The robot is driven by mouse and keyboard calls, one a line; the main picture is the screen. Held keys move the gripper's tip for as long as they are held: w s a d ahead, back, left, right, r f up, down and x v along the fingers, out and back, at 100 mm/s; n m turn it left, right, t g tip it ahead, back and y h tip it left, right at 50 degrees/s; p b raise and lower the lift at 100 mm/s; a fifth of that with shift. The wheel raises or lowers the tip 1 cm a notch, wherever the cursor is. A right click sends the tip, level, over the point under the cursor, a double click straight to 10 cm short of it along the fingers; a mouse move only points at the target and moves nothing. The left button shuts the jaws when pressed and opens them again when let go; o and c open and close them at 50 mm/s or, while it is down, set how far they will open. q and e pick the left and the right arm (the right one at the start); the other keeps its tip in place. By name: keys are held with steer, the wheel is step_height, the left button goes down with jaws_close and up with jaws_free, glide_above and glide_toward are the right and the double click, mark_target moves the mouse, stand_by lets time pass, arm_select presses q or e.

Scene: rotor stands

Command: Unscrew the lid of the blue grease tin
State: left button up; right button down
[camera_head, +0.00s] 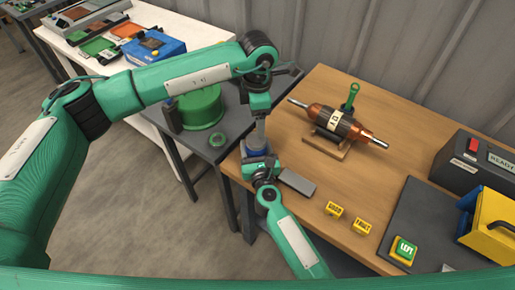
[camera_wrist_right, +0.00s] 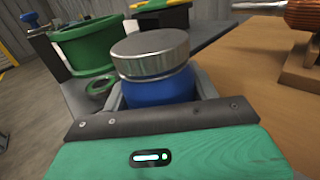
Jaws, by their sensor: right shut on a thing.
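The blue grease tin (camera_wrist_right: 160,88) stands upright between the fingers of my right gripper (camera_wrist_right: 158,95), which is shut on its body. Its silver lid (camera_wrist_right: 150,50) sits on top, and nothing touches it in the right wrist view. In the head view, the tin (camera_head: 257,153) is at the left edge of the wooden bench, and my right gripper (camera_head: 260,166) reaches it from the front. My left gripper (camera_head: 259,130) points down over the tin and largely covers the lid. Its jaw opening is too small to make out.
A grey block (camera_head: 297,183) lies right of the tin on the wooden bench (camera_head: 410,118). A rotor (camera_head: 338,122) rests on a wooden stand behind. A dark side table holds a green pot (camera_head: 200,108) and a green ring (camera_head: 218,140). Yellow blocks (camera_head: 335,210) lie front right.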

mark_target(256, 139)
arm_select(q)
steer(key=m, duration=0.9)
steer(key=shift+a+m, duration=0.1)
steer(key=shift+m, duration=0.2)
steer(key=m, duration=0.8)
steer(key=shift+a, duration=0.1)
arm_select(e)
steer(key=shift+f, duration=0.1)
arm_select(q)
steer(key=shift+f, duration=4)
